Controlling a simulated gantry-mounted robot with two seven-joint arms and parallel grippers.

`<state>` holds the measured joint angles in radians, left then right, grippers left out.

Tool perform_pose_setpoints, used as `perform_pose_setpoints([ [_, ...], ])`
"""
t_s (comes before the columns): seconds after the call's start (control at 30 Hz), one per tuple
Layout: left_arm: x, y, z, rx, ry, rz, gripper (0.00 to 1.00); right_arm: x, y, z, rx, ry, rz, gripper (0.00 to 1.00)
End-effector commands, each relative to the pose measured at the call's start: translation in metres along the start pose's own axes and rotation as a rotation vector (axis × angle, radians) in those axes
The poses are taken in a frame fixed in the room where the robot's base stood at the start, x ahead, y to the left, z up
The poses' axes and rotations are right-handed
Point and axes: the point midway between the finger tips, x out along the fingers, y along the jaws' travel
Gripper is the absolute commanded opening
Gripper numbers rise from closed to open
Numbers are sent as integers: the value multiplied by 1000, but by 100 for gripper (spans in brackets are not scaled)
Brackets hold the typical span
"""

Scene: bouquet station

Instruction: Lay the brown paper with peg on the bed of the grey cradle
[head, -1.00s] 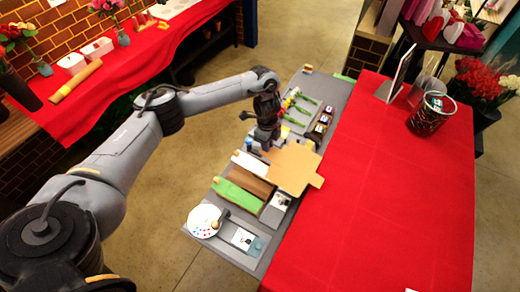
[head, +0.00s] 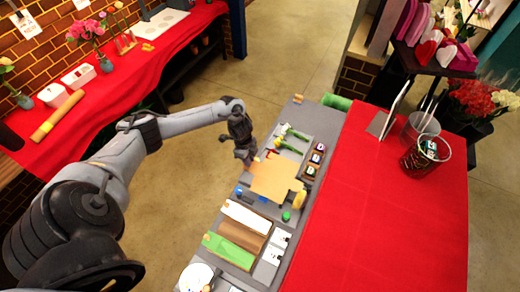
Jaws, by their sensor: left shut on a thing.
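The brown paper (head: 275,181) is a flat tan sheet above the middle of the grey work board. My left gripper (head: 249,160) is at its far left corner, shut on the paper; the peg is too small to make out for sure. The grey cradle cannot be told apart from the grey board; the sheet may cover it. I cannot tell whether the sheet touches what is below. My right gripper is not in view.
White, brown and green strips (head: 229,250) lie on the grey board (head: 311,116) nearer me. Flowers with green stems (head: 292,138) lie beyond the paper. Small dark pots (head: 314,160) line the right. A yellow item (head: 299,200) and green ball (head: 286,216) sit beside the paper.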

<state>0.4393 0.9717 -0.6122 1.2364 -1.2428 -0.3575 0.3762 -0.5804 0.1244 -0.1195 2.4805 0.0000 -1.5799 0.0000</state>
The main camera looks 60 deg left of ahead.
Motion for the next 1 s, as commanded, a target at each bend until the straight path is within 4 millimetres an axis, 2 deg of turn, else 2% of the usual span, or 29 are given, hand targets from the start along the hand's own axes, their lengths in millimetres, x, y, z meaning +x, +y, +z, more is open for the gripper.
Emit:
perform_pose_setpoints([
  [0.2, 6, 15, 10, -1, 9, 0, 0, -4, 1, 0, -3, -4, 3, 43],
  [0.47, 14, 17, 12, -1, 16, -2, 0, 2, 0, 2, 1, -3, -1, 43],
  [1.0, 59, 17, 18, -1, 15, -1, 0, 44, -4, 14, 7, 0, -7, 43],
])
